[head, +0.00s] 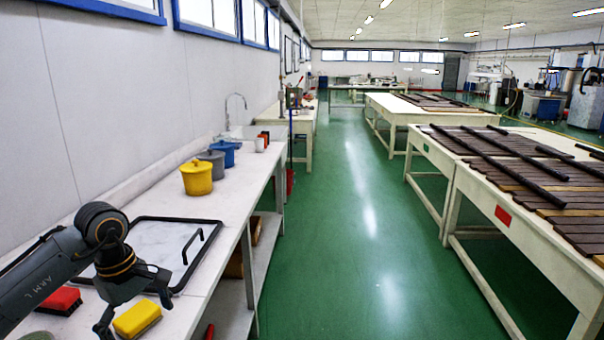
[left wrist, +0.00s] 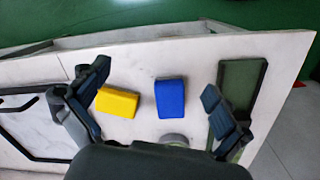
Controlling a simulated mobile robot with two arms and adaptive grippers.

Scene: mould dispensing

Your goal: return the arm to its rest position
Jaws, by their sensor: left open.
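My left arm comes in from the left in the head view. Its gripper (head: 134,316) is above the near end of the white bench. In the left wrist view the left gripper (left wrist: 156,82) has its fingers spread wide, with nothing held between them. A yellow block (left wrist: 117,102) and a blue block (left wrist: 170,98) lie on the bench below, seen between the fingers. The yellow block (head: 138,319) also shows in the head view close to the gripper; I cannot tell if they touch there. A red block (head: 59,301) lies partly under the arm. My right gripper is not in view.
A black-framed tray (head: 205,223) with a handle lies on the bench beside the arm. Yellow (head: 197,181), grey and blue pots stand farther back along the wall. A dark green tray (left wrist: 240,88) lies near the right finger. The green floor aisle (head: 345,230) is clear.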

